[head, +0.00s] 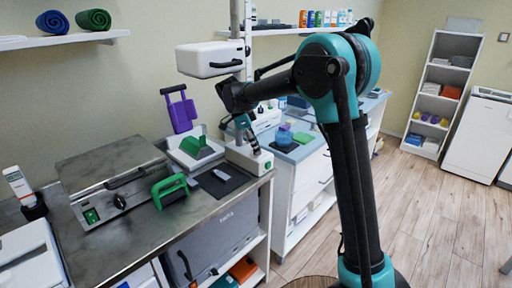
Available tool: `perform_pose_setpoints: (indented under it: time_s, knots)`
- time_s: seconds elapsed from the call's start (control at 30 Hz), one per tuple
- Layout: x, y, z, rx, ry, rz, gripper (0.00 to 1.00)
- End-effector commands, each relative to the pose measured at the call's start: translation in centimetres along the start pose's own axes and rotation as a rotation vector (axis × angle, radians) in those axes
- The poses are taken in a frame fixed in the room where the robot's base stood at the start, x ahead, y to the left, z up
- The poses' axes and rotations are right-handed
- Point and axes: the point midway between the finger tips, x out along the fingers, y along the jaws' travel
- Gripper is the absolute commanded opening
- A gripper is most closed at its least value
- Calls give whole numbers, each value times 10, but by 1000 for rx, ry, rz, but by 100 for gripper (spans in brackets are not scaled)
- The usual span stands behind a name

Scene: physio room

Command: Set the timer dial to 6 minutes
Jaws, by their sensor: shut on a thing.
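My gripper (251,140) is low at the white base (241,158) of a lamp-like stand, at the back right corner of the steel counter. Its fingers point down and are closed at the front of this base. The timer dial is too small and too covered by the fingers to make out, so its setting cannot be read. The white lamp head (209,60) hangs on the stand's pole above and left of my gripper.
On the counter (150,232) are a steel heating unit (110,172), a green-handled tool (170,191), a white holder with a green block (197,148) and a dark mat (222,181). A purple paddle (181,112) stands behind. The wooden floor at right (440,220) is clear.

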Motion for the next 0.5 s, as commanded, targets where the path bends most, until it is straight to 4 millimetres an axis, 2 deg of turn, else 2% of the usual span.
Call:
perform_pose_setpoints:
  time_s: [0.37,0.4,0.5]
  knots:
    - [0,1,1,2,-2,2,0]
    - [0,1,1,2,-2,2,29]
    - [0,0,1,2,-1,2,41]
